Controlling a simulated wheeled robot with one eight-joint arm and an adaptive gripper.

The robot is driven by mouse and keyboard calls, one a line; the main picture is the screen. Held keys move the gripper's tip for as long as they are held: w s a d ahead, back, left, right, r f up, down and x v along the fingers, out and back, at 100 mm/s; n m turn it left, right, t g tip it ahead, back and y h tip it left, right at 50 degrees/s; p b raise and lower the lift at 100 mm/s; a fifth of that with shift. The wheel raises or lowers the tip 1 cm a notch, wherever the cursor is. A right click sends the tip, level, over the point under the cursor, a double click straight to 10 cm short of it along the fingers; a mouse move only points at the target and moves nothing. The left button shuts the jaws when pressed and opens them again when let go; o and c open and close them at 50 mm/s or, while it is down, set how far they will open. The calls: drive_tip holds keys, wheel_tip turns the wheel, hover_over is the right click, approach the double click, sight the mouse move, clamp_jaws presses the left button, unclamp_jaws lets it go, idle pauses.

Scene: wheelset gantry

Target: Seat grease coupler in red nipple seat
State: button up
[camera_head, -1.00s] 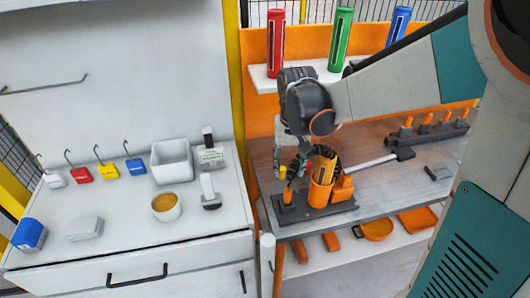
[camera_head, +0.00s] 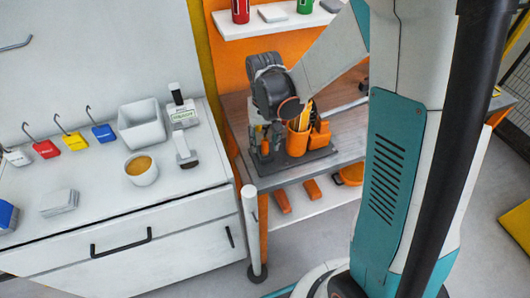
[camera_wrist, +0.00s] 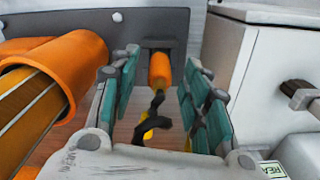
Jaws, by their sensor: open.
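My gripper (camera_head: 262,146) is open and low over the dark tool base, left of an orange holder (camera_head: 298,138). In the wrist view its teal-padded fingers (camera_wrist: 164,98) stand on both sides of a small orange cylinder (camera_wrist: 160,70), a black curved piece (camera_wrist: 152,108) and a small yellow piece (camera_wrist: 148,131). The fingers appear apart from these. The yellow piece may be the grease coupler, but I cannot be certain. The large orange holder (camera_wrist: 84,62) with a yellow-orange tube (camera_wrist: 28,105) stands close on the left. I cannot pick out a red nipple seat.
The white cabinet (camera_head: 100,222) stands left, with a bin (camera_head: 143,123), a bowl (camera_head: 141,169) and coloured hooked tags (camera_head: 73,146). Red (camera_head: 240,11) and green (camera_head: 305,6) tubes stand on the shelf above. A white post (camera_head: 253,228) stands before the bench.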

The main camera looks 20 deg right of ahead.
sight(265, 147)
wheel_tip(265, 147, down, 3)
drive_tip(key=shift+f+b, duration=0.1)
drive_tip(key=shift+b, duration=0.25)
clamp_jaws()
drive_tip(key=shift+r, duration=0.25)
